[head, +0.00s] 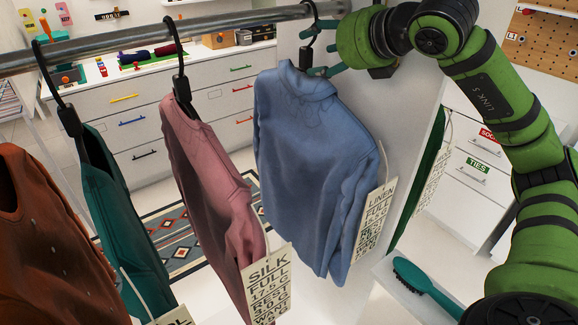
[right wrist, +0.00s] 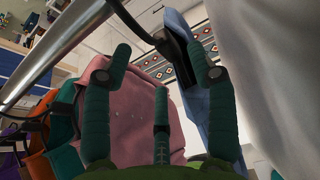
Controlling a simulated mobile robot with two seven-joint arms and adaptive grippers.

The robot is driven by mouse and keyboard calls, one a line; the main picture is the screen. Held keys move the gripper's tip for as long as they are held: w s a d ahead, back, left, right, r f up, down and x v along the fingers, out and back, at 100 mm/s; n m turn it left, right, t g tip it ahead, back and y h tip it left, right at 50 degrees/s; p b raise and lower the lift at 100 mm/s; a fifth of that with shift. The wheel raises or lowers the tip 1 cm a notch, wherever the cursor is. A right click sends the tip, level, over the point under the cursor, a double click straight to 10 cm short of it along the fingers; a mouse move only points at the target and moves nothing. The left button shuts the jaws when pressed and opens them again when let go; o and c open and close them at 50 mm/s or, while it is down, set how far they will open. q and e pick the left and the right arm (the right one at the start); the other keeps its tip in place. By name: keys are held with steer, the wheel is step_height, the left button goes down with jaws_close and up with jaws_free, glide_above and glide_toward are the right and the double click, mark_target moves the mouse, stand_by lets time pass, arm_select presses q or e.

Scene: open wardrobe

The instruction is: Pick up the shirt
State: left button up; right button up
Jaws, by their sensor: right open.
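A blue long-sleeved shirt (head: 313,165), tagged linen, hangs on a black hanger from the rail; a strip of it shows in the right wrist view (right wrist: 187,70). My right gripper (head: 312,52) is open at the blue shirt's hanger hook, just below the rail and above the collar. In the right wrist view its green fingers (right wrist: 160,70) are spread, with the black hanger (right wrist: 172,40) between their tips. Whether a finger touches the hanger is unclear. A pink shirt (head: 212,175), tagged silk, hangs to the left. My left gripper is out of view.
The metal rail (head: 225,29) crosses above. A teal garment (head: 125,215) and a rust-brown garment (head: 45,240) hang further left. A white panel (head: 400,130) stands close right of the blue shirt. A teal brush (head: 425,287) lies on a white surface at the lower right.

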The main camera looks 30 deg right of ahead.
mark_target(308, 60)
steer(key=shift+w+f+p, duration=0.95)
steer(key=shift+w+f, duration=0.05)
steer(key=shift+p+x, duration=0.55)
steer(key=shift+x, duration=0.65)
steer(key=shift+w+f, duration=0.3)
steer(key=shift+c, duration=1.2)
steer(key=c, duration=0.7)
jaws_close()
steer(key=shift+r, duration=0.1)
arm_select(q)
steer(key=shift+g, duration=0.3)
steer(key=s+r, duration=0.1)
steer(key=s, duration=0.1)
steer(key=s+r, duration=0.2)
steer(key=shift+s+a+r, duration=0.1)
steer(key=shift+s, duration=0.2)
arm_select(e)
steer(key=shift+d+r, duration=0.1)
